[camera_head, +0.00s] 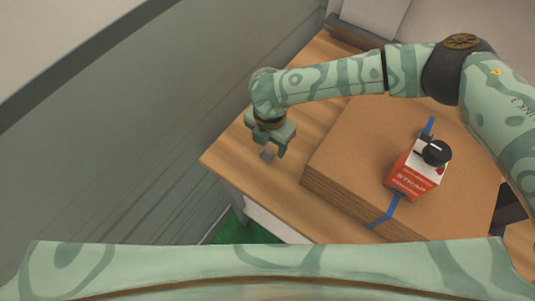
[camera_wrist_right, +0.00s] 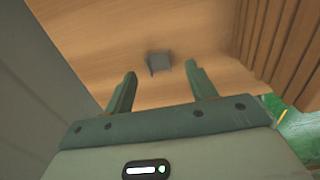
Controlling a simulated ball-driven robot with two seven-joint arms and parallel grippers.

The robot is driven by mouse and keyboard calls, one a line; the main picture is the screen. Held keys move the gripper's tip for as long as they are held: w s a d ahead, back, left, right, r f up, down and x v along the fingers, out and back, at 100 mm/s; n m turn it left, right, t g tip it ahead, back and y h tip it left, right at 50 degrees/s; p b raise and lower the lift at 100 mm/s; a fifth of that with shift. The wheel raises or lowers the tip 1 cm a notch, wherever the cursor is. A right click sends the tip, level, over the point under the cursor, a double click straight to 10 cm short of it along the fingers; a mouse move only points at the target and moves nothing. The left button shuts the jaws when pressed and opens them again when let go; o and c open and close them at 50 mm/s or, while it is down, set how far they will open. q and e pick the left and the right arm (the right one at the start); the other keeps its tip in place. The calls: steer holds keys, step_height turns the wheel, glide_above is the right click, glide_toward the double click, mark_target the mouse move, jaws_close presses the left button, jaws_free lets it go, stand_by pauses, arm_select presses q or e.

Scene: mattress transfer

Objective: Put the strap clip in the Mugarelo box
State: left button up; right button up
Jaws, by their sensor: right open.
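A small dark grey piece, which looks like the strap clip (camera_head: 267,155), lies on the wooden table near its left edge. In the right wrist view the clip (camera_wrist_right: 159,61) is just beyond the fingertips, centred between them. My right gripper (camera_head: 267,140) is open and empty, pointing down over the clip; it also shows in the right wrist view (camera_wrist_right: 160,73). No name Mugarelo is readable. A red and white box (camera_head: 416,172) with partly readable lettering and a black knob sits on a large brown slab. My left gripper is not in view.
The brown slab (camera_head: 350,160) stands right of the clip, its ridged side facing the gripper. A blue strap (camera_head: 386,213) crosses it. The wooden table (camera_head: 235,160) is bare around the clip. A grey wall (camera_head: 120,130) is close on the left.

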mark_target(268, 154)
step_height(268, 154, down, 4)
steer(key=shift+w+a+r+b, duration=0.1)
steer(key=shift+w+r+b, duration=0.1)
steer(key=shift+b, duration=0.2)
steer(key=shift+s, duration=0.1)
steer(key=c, duration=1.1)
steer(key=shift+o, duration=0.2)
steer(key=shift+r, duration=0.1)
